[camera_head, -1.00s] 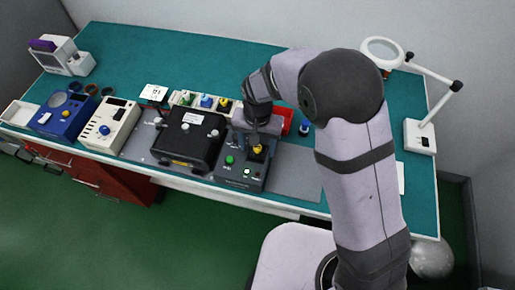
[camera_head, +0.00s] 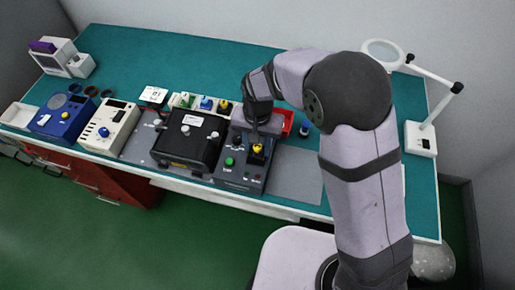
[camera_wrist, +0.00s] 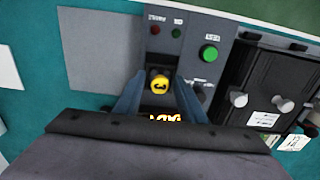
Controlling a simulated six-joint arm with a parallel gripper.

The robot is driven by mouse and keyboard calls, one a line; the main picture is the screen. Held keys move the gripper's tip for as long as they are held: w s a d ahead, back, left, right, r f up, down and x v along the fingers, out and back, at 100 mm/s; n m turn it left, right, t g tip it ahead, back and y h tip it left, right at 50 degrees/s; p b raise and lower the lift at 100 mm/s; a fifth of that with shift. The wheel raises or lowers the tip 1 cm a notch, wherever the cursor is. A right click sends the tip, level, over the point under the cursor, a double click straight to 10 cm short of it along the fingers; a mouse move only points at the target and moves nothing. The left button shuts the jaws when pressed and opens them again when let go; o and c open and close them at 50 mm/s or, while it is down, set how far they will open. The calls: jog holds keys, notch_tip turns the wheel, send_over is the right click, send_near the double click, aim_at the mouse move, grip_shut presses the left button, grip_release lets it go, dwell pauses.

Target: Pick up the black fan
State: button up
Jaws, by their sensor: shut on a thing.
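The black fan appears as a small dark block with a round yellow top (camera_wrist: 159,83), which has a black mark on it. In the head view its yellow top (camera_head: 257,148) shows at the dark grey test unit (camera_head: 232,184). My gripper (camera_wrist: 158,78) is shut on it, with one blue-grey finger on each side. In the head view my gripper (camera_head: 256,138) comes down from above at the unit's back half. The fan's lower part is hidden, and I cannot tell whether it still touches the unit.
The unit has a green button (camera_wrist: 208,53) and small lamps beside the fan. A black case (camera_head: 191,138) stands close to its left. A red bin (camera_head: 287,122) and a small blue-topped part (camera_head: 304,128) lie behind and right. A grey mat (camera_head: 296,176) is clear.

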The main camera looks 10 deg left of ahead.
aim_at(257, 146)
notch_tip(257, 146, up, 8)
jog(key=shift+r+b, duration=0.25)
jog(key=shift+b, duration=0.9)
jog(key=w+a+f+m+p, duration=0.1)
jog(key=w+a+m+p, duration=0.3)
jog(key=w+m, duration=0.4)
jog(key=w+a+m+p, duration=0.4)
jog(key=w+m, duration=0.4)
jog(key=m, duration=0.2)
jog(key=shift+a+f, duration=0.4)
jog(key=shift+a, duration=0.2)
jog(key=shift+w, duration=0.1)
notch_tip(257, 146, down, 6)
jog(key=b, duration=0.6)
jog(key=shift+r, duration=0.25)
jog(key=shift+f, duration=0.2)
jog(key=shift+f+p, duration=0.35)
jog(key=shift+f, duration=1.7)
